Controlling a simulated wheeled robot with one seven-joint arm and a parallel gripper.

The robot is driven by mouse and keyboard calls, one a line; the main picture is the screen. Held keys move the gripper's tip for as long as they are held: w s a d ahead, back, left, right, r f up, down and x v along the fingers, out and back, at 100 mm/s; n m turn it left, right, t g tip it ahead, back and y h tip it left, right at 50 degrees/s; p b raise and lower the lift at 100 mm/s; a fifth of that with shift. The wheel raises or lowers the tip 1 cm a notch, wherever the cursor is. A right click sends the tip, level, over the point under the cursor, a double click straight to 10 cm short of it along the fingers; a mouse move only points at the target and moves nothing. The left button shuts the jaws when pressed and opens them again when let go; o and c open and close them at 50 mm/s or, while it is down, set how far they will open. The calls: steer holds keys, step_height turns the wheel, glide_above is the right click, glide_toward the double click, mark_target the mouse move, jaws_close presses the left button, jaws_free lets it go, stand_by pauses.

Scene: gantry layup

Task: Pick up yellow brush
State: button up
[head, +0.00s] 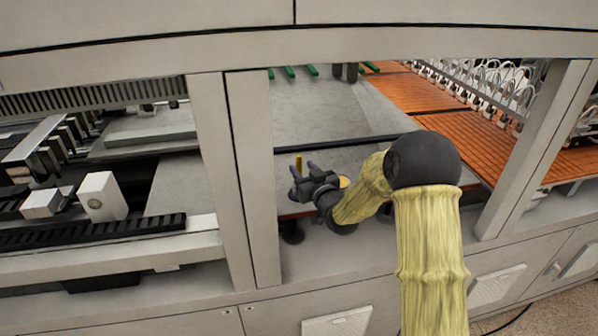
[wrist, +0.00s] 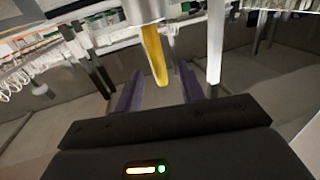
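The yellow brush (wrist: 154,55) shows in the wrist view as a slim yellow piece below a pale grey block. Its lower end appears in the gap between my two purple fingers. The rest of the brush is not clearly visible.
A grey upright post (head: 252,180) stands left of my gripper, and another post (head: 535,150) stands to the right. A dark rail (head: 345,145) crosses behind my gripper. A grey flat bed (head: 320,110) and orange slatted panels (head: 415,92) lie beyond.

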mark_target(300, 165)
steer(key=p+x, duration=0.2)
steer(key=x, duration=0.1)
steer(key=shift+w+r, duration=0.15)
steer(key=shift+w, duration=0.05)
steer(key=shift+w+a, duration=0.1)
steer(key=shift+w, duration=0.15)
jaws_close()
